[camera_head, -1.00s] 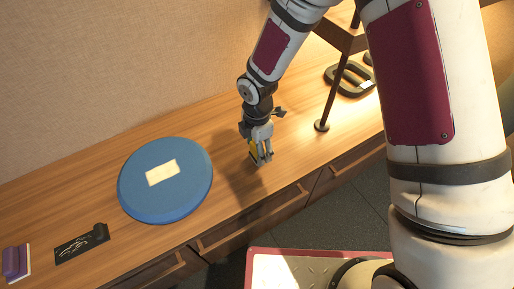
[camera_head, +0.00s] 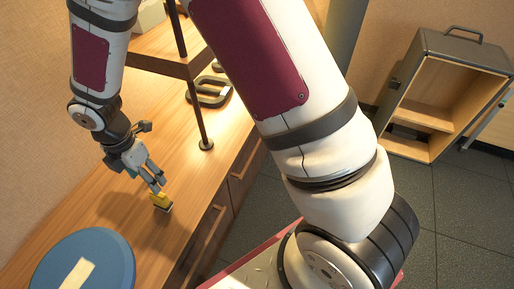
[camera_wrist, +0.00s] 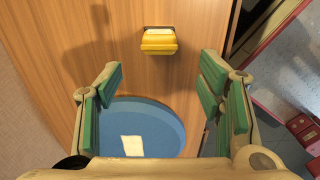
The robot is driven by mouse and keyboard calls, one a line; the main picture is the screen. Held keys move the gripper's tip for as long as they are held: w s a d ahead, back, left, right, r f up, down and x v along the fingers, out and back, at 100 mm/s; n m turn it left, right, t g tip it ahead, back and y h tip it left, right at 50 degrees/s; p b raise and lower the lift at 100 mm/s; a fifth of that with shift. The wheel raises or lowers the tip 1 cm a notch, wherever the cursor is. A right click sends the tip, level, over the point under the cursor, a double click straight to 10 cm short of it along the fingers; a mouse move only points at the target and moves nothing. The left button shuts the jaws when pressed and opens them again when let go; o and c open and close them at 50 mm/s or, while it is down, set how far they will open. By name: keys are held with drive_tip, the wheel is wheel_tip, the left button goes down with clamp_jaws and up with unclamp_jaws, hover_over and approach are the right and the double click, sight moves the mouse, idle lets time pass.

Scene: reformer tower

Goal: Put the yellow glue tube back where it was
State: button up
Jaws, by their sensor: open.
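The yellow glue tube (camera_head: 161,201) stands on the wooden counter, just beyond my fingertips in the head view. In the wrist view the yellow tube (camera_wrist: 158,41) is at top centre, past the fingers and apart from them. My gripper (camera_head: 158,184) is open and empty above the counter. Its green-padded fingers (camera_wrist: 160,75) are spread wide in the wrist view, with nothing between them but the counter and disc behind.
A blue round disc (camera_head: 112,262) with a pale label lies on the counter (camera_head: 105,208) nearby. A shelf post (camera_head: 197,115) and a dark handle-shaped object (camera_head: 209,92) stand farther back. An open wooden cabinet (camera_head: 447,92) is on the floor at right.

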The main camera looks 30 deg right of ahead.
drive_tip(key=s+d+r+m+h, duration=0.1)
drive_tip(key=s+d+r+m, duration=0.3)
drive_tip(key=d+r+m, duration=0.35)
drive_tip(key=s+d+r+m+h, duration=0.1)
drive_tip(key=s+d+r+m, duration=0.25)
drive_tip(key=d+r, duration=0.6)
drive_tip(key=s+d+r+m, duration=0.1)
drive_tip(key=s+r+m, duration=0.1)
drive_tip(key=s+m, duration=0.2)
drive_tip(key=s+d+r+m+y, duration=0.1)
drive_tip(key=s+m, duration=0.4)
drive_tip(key=s, duration=0.5)
drive_tip(key=s+d+r+m+y, duration=0.1)
drive_tip(key=s+d+r+m, duration=0.2)
drive_tip(key=s, duration=0.4)
wheel_tip(320, 180, up, 2)
drive_tip(key=shift+s+m, duration=0.3)
drive_tip(key=shift+m, duration=0.6)
drive_tip(key=shift+t, duration=0.3)
wheel_tip(320, 180, up, 12)
drive_tip(key=w+t+p, duration=0.1)
drive_tip(key=p, duration=1)
drive_tip(key=shift+t, duration=0.3)
drive_tip(key=r+p, duration=0.4)
drive_tip(key=r+t+p, duration=0.1)
drive_tip(key=r+p, duration=0.3)
drive_tip(key=s+r+t+p, duration=0.1)
drive_tip(key=r+p, duration=0.3)
drive_tip(key=r, duration=0.1)
drive_tip(key=shift+c, duration=0.2)
